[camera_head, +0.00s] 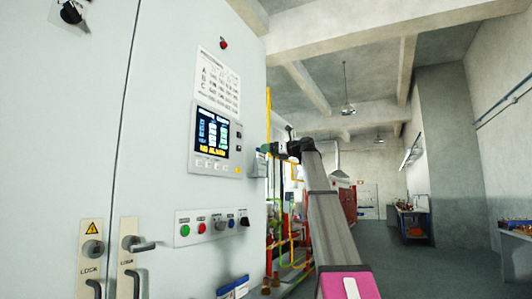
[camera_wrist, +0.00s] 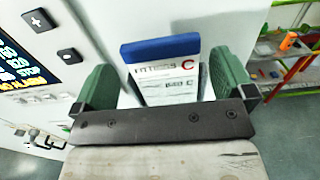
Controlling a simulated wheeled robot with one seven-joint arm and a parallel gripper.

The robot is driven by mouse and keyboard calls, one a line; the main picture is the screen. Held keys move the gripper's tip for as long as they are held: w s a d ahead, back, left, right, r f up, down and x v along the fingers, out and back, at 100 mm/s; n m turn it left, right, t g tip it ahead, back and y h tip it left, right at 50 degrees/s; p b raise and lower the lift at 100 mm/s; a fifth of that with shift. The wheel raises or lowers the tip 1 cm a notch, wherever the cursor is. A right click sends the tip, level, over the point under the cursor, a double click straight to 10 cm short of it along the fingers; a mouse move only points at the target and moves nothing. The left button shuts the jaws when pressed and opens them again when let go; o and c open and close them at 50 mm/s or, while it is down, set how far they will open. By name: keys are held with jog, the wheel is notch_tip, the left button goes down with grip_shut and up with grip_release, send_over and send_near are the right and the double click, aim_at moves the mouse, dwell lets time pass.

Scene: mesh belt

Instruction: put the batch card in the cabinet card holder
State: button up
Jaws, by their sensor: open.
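The batch card (camera_wrist: 168,84), white with a blue top band and a red letter C, stands upright in the wrist view against the pale cabinet face. My gripper (camera_wrist: 160,82) is open, with one green finger on each side of the card and visible gaps between. In the head view my gripper (camera_head: 270,148) is at the cabinet's right edge, beside a small white and blue piece (camera_head: 260,163) that looks like the card. Its lower part is hidden by my gripper's dark body in the wrist view, so I cannot tell how the holder supports it.
The cabinet (camera_head: 160,120) carries a lit display (camera_head: 213,134), a button panel (camera_head: 212,224) and door handles (camera_head: 138,245). Blue and white items (camera_head: 232,288) show low on its face. Pipes (camera_head: 285,240) stand to its right.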

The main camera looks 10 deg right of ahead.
jog(key=v, duration=0.8)
jog(key=shift+s+d, duration=0.1)
